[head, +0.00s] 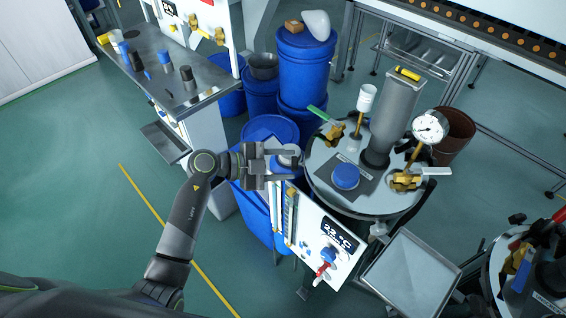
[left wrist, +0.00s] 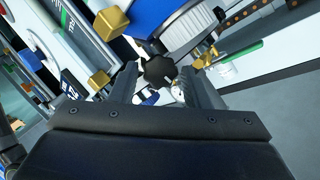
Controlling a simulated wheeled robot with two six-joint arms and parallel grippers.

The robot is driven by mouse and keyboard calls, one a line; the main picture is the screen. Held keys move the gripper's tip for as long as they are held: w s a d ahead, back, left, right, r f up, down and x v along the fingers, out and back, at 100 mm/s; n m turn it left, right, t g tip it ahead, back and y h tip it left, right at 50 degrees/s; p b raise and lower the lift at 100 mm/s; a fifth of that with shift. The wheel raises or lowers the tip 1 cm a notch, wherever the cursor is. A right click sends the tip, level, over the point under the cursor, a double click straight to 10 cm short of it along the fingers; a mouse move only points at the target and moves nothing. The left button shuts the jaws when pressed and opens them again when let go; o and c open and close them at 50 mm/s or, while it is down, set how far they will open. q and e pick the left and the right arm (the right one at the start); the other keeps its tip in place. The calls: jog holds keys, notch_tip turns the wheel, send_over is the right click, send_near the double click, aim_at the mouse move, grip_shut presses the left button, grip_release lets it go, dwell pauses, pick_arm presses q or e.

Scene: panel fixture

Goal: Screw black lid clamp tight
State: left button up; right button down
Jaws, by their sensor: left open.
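The black lid clamp knob (left wrist: 158,71), star-shaped, shows in the left wrist view between the two fingers of my left gripper (left wrist: 164,80). A gap shows on both sides of it; I cannot tell how deep it sits between the fingers. My right gripper is not in view.
On the lid stand a blue cap (head: 346,177), a grey cylinder (head: 393,115), a pressure gauge (head: 430,127) and a green-handled valve (head: 320,115). A display panel (head: 325,235) hangs below the rim. Blue drums (head: 304,70) stand behind. Floor at left is clear.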

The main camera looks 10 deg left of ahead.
pick_arm(q)
jog(key=c, duration=0.7)
jog(key=shift+s+f+m+t, duration=0.15)
jog(key=shift+m+t, duration=0.25)
jog(key=shift+m, duration=0.4)
jog(key=shift+m+t+h+b, duration=0.3)
jog(key=shift+m+t+b, duration=0.1)
jog(key=shift+m, duration=0.4)
jog(key=o, duration=0.7)
